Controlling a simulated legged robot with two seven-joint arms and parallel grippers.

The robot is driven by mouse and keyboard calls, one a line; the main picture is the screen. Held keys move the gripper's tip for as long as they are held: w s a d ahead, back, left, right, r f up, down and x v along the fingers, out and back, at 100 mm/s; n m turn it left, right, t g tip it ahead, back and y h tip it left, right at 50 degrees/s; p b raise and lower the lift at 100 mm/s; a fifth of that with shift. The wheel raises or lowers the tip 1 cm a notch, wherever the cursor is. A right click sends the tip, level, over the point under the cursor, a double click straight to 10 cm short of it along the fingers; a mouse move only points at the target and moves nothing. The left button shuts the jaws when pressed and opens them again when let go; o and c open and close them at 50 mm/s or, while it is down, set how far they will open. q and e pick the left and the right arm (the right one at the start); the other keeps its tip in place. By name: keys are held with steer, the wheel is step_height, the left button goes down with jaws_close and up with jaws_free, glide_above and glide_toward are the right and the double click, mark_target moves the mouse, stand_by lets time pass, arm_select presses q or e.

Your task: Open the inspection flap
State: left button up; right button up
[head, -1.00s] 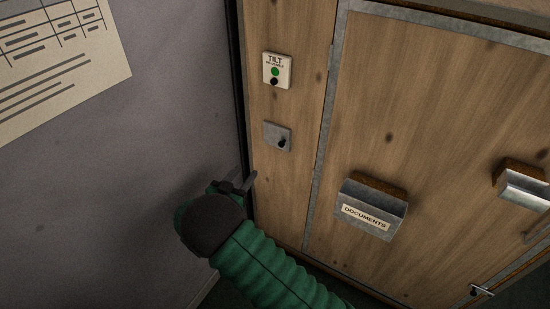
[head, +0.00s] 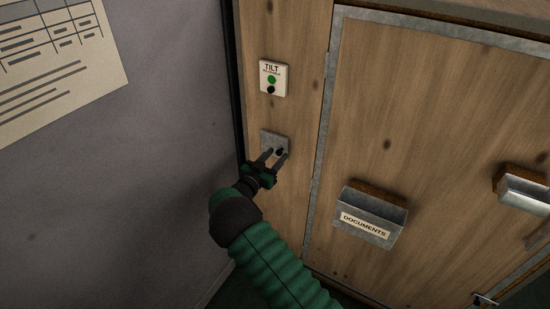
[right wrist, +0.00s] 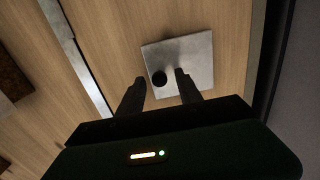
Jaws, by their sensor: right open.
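The inspection flap is a small grey metal plate (head: 272,138) with a dark round knob (head: 279,152), set on the wooden panel below the TILT box. In the right wrist view the plate (right wrist: 198,55) shows with its black knob (right wrist: 159,78) between the finger lines, nearer the right finger. My right gripper (head: 276,153) is open, its two fingertips at the lower part of the plate, one on each side of the knob. It also shows in the right wrist view (right wrist: 158,77). I cannot tell whether the fingers touch the knob. My left gripper is not in view.
The TILT box (head: 273,78) with a green and a black button is just above the flap. A DOCUMENTS holder (head: 368,216) sticks out from the large wooden door at right. A grey wall with a paper sheet (head: 60,65) stands at left.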

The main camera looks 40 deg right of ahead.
steer(key=shift+d, duration=0.1)
jaws_close()
stand_by(1.4)
